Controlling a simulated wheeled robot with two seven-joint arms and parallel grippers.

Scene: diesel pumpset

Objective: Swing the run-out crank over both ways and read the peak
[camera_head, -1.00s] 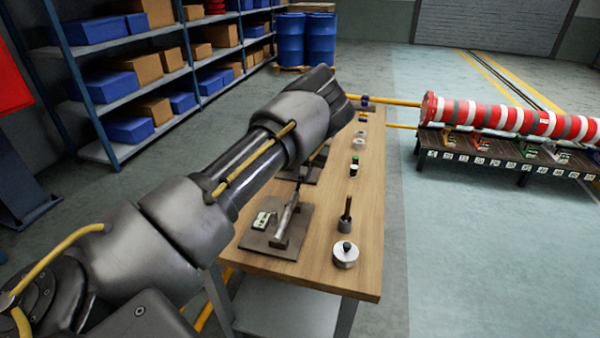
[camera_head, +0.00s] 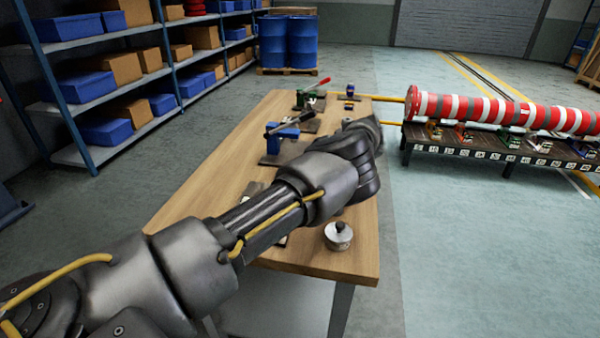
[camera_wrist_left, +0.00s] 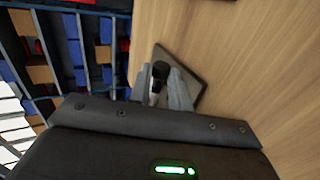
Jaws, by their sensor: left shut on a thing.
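In the left wrist view my left gripper (camera_wrist_left: 166,88) is shut on an upright black-topped handle (camera_wrist_left: 160,69), just above a dark base plate (camera_wrist_left: 188,62). Whether this handle is the run-out crank's is unclear from this angle. In the head view my left arm crosses the bench, and its wrist and hand hide the fingertips and the held handle. The arm also hides most of a fixture near the front of the bench, with only pale bits of it showing. No dial reading can be made out. My right gripper is in neither view.
The wooden bench (camera_head: 190,200) carries a blue fixture with a dark lever (camera_head: 284,132), a green fixture with a red handle (camera_head: 309,96) and a round steel pot (camera_head: 338,237) near the front right corner. Blue shelving stands left; a red-and-white striped cylinder (camera_head: 500,110) lies right.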

